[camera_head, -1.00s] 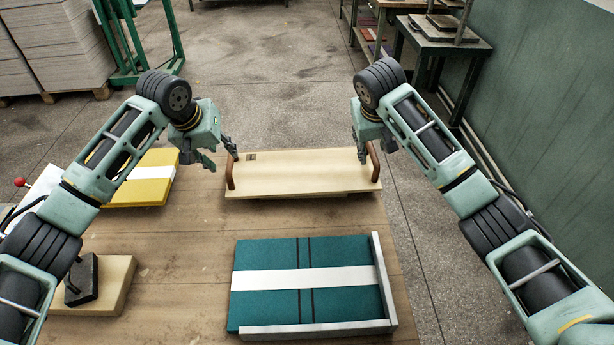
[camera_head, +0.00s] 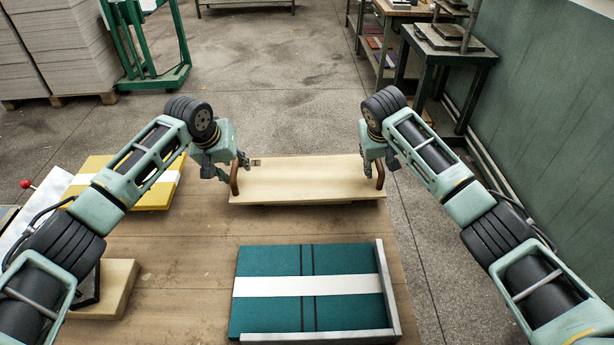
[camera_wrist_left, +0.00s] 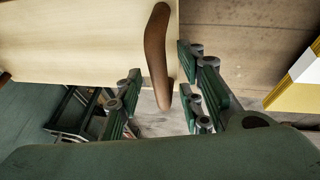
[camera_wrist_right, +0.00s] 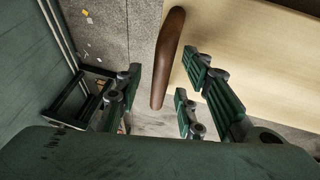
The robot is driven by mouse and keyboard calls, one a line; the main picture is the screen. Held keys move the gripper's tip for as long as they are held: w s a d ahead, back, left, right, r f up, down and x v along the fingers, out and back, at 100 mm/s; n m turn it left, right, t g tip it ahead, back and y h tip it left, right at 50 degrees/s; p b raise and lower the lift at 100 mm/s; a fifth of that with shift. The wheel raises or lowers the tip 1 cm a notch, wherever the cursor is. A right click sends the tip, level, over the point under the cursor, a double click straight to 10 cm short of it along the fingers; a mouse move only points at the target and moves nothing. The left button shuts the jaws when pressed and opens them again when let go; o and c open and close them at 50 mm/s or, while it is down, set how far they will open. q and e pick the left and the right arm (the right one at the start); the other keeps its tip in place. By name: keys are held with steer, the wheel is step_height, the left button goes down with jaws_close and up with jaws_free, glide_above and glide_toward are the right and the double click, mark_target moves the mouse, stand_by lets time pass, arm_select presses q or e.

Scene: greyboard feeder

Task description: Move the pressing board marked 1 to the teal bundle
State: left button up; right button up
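The pressing board (camera_head: 305,180) is a pale wooden board with a brown handle at each end, lying at the table's far edge. A small dark mark shows near its far left corner, too small to read. The teal bundle (camera_head: 265,265), crossed by a white band, lies nearer. My left gripper (camera_head: 229,170) is open at the left handle (camera_wrist_left: 157,55); its fingers stand either side of the handle's end in the left wrist view. My right gripper (camera_head: 374,168) is open at the right handle (camera_wrist_right: 168,60), with fingers either side. Whether any finger touches is unclear.
An L-shaped grey fence (camera_head: 390,290) borders the teal bundle's right and near sides. A yellow bundle (camera_head: 155,195) lies at the left. A pale block (camera_head: 118,285) is partly hidden behind my left arm. The table between board and teal bundle is clear.

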arm_select(q)
steer(key=shift+w+f, duration=0.2)
steer(key=shift+f, duration=0.15)
arm_select(e)
steer(key=shift+w+d+f, duration=0.1)
steer(key=shift+w+f, duration=0.1)
steer(key=shift+f, duration=0.2)
arm_select(q)
jaws_close()
arm_select(e)
jaws_close()
arm_select(q)
steer(key=shift+r, duration=0.1)
arm_select(e)
steer(key=shift+r, duration=0.1)
